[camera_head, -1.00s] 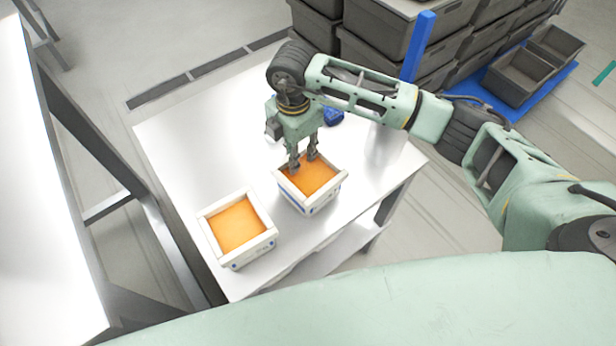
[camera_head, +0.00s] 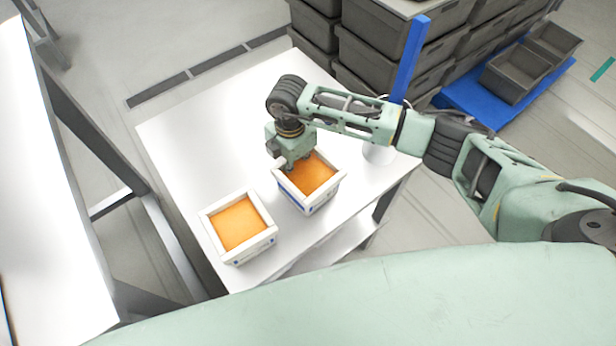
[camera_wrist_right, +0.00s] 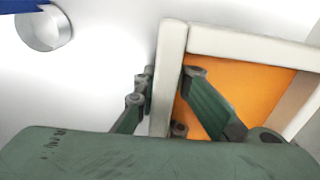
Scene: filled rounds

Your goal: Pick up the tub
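Two square white tubs filled with orange stand on a white table (camera_head: 190,130). The farther tub (camera_head: 323,197) is at my right gripper (camera_head: 287,168); the nearer tub (camera_head: 255,247) stands apart to its left. In the right wrist view the farther tub (camera_wrist_right: 168,85) shows one wall between the fingers of my right gripper (camera_wrist_right: 170,75). One finger is outside the wall, the other inside over the orange. The fingers look spread, with no clear grip on the wall; their tips are partly hidden. My left gripper is out of view.
Stacked grey crates (camera_head: 390,45) stand behind. Another white surface (camera_head: 45,220) lies at the left. The table's left part is clear.

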